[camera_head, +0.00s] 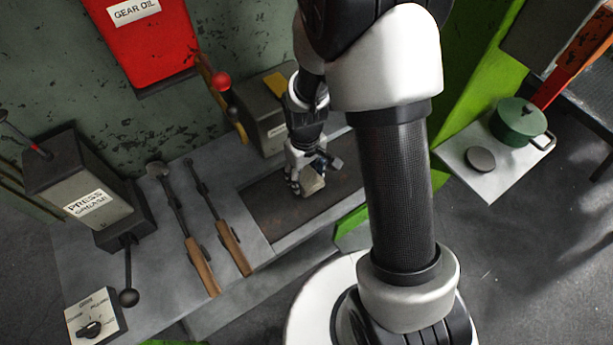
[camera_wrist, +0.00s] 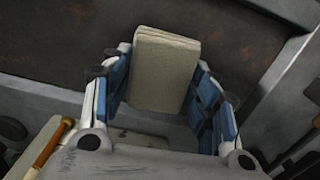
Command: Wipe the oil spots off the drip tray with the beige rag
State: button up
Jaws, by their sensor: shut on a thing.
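The beige rag (camera_wrist: 165,72) is a folded block held between the blue-padded fingers of my gripper (camera_wrist: 160,85). In the head view the rag (camera_head: 313,184) shows under my gripper (camera_head: 305,172), over the drip tray. The drip tray (camera_head: 272,215) is a long, shallow, dark brown recess in the grey bench; it also fills the upper part of the wrist view (camera_wrist: 60,45). Its floor has rusty mottling, and I cannot tell oil spots from it. Whether the rag touches the tray floor is not clear. My arm hides the tray's right end in the head view.
Two wooden-handled tools (camera_head: 200,265) lie on the bench left of the tray. A press grease box (camera_head: 92,195) and a small knob box (camera_head: 95,314) stand further left. A box with a red-knobbed lever (camera_head: 220,82) stands behind the tray. A green pot (camera_head: 518,122) sits at right.

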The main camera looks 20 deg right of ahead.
jog(key=shift+r+p, duration=1.3)
jog(key=shift+r, duration=0.65)
